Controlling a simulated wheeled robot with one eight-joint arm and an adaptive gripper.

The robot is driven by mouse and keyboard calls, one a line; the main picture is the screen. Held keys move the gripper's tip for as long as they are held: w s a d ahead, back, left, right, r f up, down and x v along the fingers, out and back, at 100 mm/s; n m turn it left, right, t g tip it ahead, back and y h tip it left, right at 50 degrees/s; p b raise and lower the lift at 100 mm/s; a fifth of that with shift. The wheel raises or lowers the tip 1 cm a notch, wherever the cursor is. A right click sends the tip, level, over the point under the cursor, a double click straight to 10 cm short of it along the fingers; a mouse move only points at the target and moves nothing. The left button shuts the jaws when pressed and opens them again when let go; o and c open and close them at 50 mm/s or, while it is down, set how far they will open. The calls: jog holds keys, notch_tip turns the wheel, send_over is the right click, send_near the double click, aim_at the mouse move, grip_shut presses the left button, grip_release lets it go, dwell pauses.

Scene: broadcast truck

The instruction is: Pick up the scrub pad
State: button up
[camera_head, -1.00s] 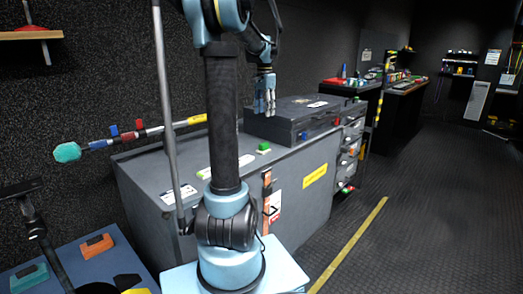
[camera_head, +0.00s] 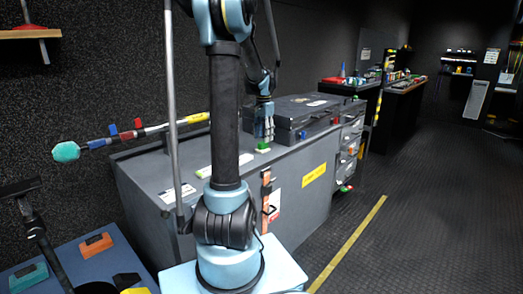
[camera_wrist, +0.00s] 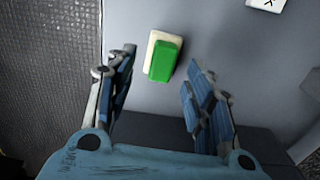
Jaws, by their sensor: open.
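The scrub pad (camera_wrist: 165,59) is a small block, green on one layer and cream on the other. It lies on the grey top of the large cabinet (camera_head: 290,167), and shows as a small green and pale spot in the head view (camera_head: 262,150). My gripper (camera_wrist: 160,78) is open, with its blue fingers spread to the left and right of the pad's near end in the wrist view. Nothing is between the fingers' pads. In the head view my gripper (camera_head: 264,132) hangs just above the pad; I cannot tell the exact gap.
A dark grey case (camera_head: 300,114) stands on the cabinet just behind the pad. A white labelled strip (camera_head: 216,168) lies to the left. A pole with a teal end (camera_head: 66,152) reaches over the cabinet's left side. The floor at right is clear.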

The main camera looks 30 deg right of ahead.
aim_at(263, 142)
jog(key=shift+w+f, duration=0.15)
jog(key=shift+f, duration=1.1)
jog(key=shift+w+f, duration=0.1)
jog(key=shift+f, duration=1.1)
jog(key=c, duration=1.1)
